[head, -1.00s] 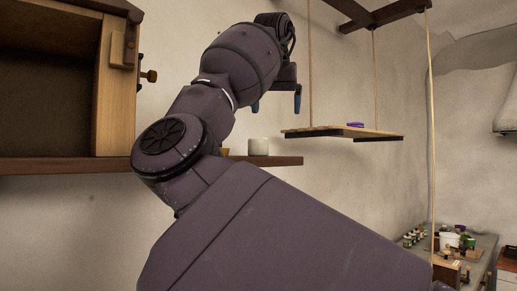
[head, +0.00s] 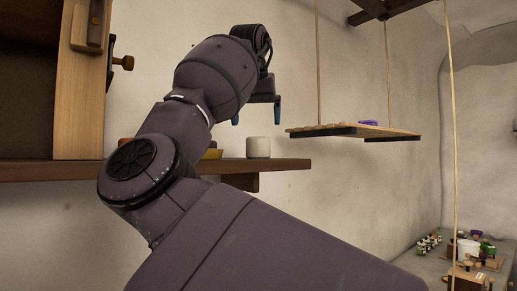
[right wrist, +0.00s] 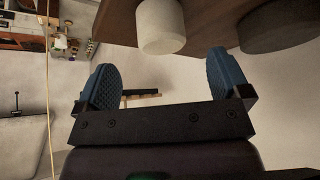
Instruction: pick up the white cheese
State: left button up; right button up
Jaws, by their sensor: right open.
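The white cheese (head: 258,147) is a short pale cylinder standing upright near the right end of a wooden wall shelf (head: 283,165). In the right wrist view the cheese (right wrist: 160,26) shows at the top, beyond the fingertips and between them in the picture. My right gripper (head: 256,114) is open and empty, with its two blue fingers pointing down. In the head view its fingertips appear just above the cheese and apart from it. My left gripper is in neither view.
A yellowish item (head: 211,154) sits left of the cheese, partly behind my arm. A wooden cabinet (head: 80,110) stands at the left. A hanging board (head: 345,131) with a purple item (head: 369,122) is to the right. A cluttered counter (head: 432,265) lies lower right.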

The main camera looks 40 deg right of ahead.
aim_at(258, 146)
jog(key=p+x, duration=0.1)
jog(key=x, duration=0.7)
jog(key=shift+w+d+f, duration=0.1)
jog(key=shift+w+f, duration=0.05)
jog(key=shift+f, duration=0.05)
jog(key=shift+c, duration=0.2)
jog(key=c, duration=1)
jog(key=shift+r, duration=0.1)
jog(key=shift+c, duration=0.2)
jog(key=shift+r, duration=0.1)
notch_tip(258, 146, up, 19)
jog(key=shift+r, duration=0.25)
